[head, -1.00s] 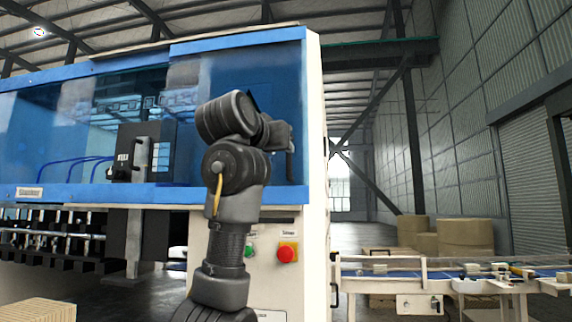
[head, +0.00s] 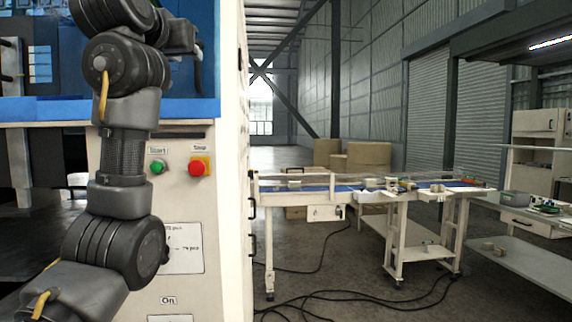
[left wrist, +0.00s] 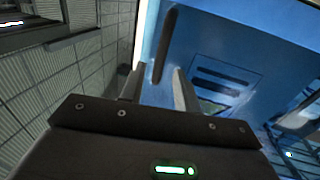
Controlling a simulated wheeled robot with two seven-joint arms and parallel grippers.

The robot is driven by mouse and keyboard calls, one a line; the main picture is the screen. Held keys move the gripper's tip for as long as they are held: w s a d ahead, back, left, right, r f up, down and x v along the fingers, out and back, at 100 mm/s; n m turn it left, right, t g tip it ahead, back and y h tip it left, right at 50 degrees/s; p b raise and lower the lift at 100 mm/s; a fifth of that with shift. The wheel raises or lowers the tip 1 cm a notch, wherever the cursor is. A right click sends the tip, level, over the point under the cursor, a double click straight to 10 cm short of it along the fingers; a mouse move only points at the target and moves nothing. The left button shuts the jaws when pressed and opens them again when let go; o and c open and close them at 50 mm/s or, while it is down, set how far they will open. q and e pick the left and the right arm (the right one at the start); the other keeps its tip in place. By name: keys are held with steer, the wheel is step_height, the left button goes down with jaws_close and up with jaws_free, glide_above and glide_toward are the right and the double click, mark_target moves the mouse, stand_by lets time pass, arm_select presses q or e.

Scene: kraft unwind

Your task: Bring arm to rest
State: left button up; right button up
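My left arm rises at the left of the head view, in front of the machine (head: 228,230) with the cream panel and blue trim. It is bent, with its wrist held high near the top edge. My left gripper (left wrist: 158,72) shows in the left wrist view with its two fingers apart and nothing between them. Behind the fingers are the machine's blue surface and a dark handle-like bar (left wrist: 166,42). In the head view the gripper is small and mostly hidden by the wrist. My right arm and gripper are not in view.
A green button (head: 157,167) and a red button (head: 200,167) sit on the machine's panel close beside my arm. A conveyor table (head: 330,187) with small items stands to the right, cables (head: 340,298) on the floor. A workbench (head: 530,222) is at the far right.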

mark_target(196, 81)
arm_select(q)
steer(key=w+p, duration=0.3)
steer(key=w, duration=0.4)
steer(key=shift+a, duration=0.25)
steer(key=shift+r, duration=0.1)
